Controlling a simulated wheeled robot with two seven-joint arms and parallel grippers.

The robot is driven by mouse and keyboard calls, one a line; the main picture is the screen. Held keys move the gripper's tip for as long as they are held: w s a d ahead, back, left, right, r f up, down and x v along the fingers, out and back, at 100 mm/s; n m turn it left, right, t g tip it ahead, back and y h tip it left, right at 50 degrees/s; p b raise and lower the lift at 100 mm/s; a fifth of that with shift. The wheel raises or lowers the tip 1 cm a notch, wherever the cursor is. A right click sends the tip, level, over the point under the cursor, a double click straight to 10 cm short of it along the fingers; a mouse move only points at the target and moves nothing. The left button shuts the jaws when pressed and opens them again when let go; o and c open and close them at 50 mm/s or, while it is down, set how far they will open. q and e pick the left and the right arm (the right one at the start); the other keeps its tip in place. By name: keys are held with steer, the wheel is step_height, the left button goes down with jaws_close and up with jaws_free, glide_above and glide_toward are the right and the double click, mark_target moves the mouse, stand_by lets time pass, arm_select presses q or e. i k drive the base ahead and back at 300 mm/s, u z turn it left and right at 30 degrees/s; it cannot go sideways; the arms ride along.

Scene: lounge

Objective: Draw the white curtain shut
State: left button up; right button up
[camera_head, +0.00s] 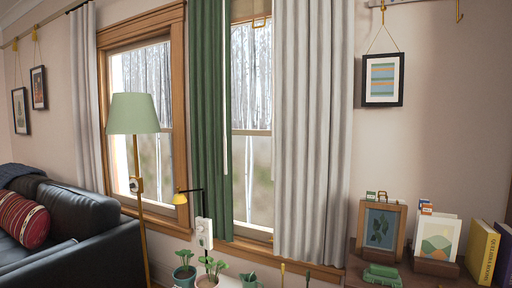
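A white curtain (312,130) hangs at the right side of the window and covers its right part. Another white curtain panel (86,95) hangs at the far left, bunched narrow beside the left window. A green curtain (209,120) hangs between the two window panes. Bare glass (252,130) shows between the green curtain and the right white curtain. The left window pane (148,120) is also uncovered, partly behind the lamp. Neither of my grippers is in view.
A floor lamp (134,114) with a green shade stands before the left window. A black sofa (85,245) with a red cushion is at left. Potted plants (185,272) stand below the window. A wooden cabinet (356,270) at right bears frames and books. A framed picture (383,79) hangs right.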

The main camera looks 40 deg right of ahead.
mark_target(290, 53)
steer(key=i, duration=2.8)
steer(key=z, duration=0.7)
